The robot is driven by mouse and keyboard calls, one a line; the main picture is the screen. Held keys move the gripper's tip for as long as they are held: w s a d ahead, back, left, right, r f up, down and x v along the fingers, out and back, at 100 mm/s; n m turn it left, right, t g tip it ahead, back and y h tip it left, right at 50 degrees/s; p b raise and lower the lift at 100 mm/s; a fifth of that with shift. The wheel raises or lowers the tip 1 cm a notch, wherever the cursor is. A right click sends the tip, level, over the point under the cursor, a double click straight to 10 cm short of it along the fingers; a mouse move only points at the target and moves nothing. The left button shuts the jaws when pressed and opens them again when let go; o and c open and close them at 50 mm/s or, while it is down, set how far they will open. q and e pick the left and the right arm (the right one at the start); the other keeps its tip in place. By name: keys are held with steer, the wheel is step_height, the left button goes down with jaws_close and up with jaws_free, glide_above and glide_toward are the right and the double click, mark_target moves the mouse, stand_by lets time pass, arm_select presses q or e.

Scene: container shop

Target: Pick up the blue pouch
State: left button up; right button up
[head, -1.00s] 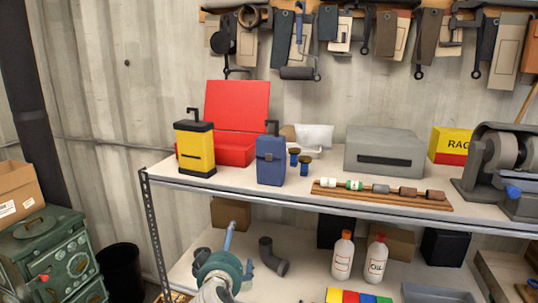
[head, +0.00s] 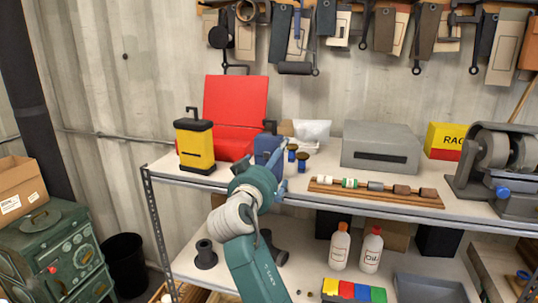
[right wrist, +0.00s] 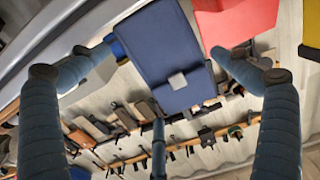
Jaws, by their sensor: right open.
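The blue pouch (head: 265,146) stands on the upper shelf, in front of the red toolbox (head: 235,100) and right of the yellow case (head: 195,147). My right gripper (head: 270,163) is at the pouch's front and hides its lower part. In the right wrist view, the pouch (right wrist: 168,62) with its grey clasp lies between two widely spread fingers. The right gripper (right wrist: 162,48) is open, with a visible gap on the clasp side. Whether a fingertip touches the pouch is unclear. My left gripper is not in view.
Two small dark-capped jars (head: 297,160) stand close right of the pouch. A grey box (head: 382,147), a wooden rack (head: 375,192) and a bench grinder (head: 495,160) are further right. The shelf's front edge (head: 340,208) runs below. Bottles (head: 370,250) stand on the lower shelf.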

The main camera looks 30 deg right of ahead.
steer(key=p+x, duration=0.1)
steer(key=x, duration=0.3)
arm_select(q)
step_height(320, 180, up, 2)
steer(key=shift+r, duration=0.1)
arm_select(e)
steer(key=shift+a, duration=0.1)
steer(key=c, duration=1)
steer(key=shift+r, duration=0.1)
